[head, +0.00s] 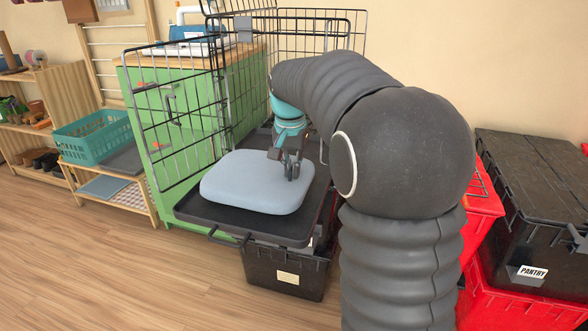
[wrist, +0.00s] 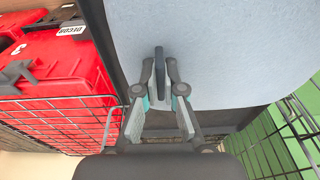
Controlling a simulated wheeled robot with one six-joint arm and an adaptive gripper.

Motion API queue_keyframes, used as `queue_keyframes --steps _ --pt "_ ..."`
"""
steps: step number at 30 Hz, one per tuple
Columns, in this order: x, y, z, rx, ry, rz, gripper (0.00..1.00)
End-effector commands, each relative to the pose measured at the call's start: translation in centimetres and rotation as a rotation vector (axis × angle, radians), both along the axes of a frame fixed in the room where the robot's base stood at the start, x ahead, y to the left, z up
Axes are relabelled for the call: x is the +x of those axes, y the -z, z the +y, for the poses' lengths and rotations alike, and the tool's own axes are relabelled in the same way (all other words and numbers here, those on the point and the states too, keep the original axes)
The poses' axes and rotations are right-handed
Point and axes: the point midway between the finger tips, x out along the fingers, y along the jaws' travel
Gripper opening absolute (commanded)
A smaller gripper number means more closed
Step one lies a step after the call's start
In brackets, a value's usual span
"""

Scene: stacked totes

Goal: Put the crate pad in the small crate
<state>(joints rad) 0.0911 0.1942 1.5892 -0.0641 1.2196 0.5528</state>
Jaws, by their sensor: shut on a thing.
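The crate pad (head: 250,185) is a light blue-grey cushion with rounded corners. In the head view it is over the black tray of the small wire crate, inside the tray's outline; I cannot tell if it rests fully on the tray. The crate's wire panel (head: 165,115) stands at the left, and the black tray (head: 188,211) shows at the front. My gripper (head: 292,174) is at the pad's right part. In the wrist view my gripper (wrist: 160,75) is shut on a dark blue tab of the pad (wrist: 225,45).
A black tote (head: 285,271) is under the tray. A green cabinet (head: 185,185) stands behind the left panel. Red and black totes (head: 530,285) are stacked at the right, and red totes show in the wrist view (wrist: 65,70). The floor at front left is clear.

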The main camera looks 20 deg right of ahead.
Motion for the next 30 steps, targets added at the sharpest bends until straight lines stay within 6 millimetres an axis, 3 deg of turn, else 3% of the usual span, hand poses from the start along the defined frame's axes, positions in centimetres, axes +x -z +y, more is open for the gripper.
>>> queue_keyframes --steps 8,19,21,23,30 --pt "2.3 2.0 -1.4 0.001 0.002 0.001 0.00" --pt "2.4 2.5 -1.5 0.000 0.001 0.000 0.00" --pt "2.4 2.4 -1.5 0.000 0.001 0.000 0.20" --pt "2.4 2.4 -1.5 0.000 0.001 0.000 0.33" --pt "2.4 2.4 -1.4 0.000 0.001 0.000 0.33"
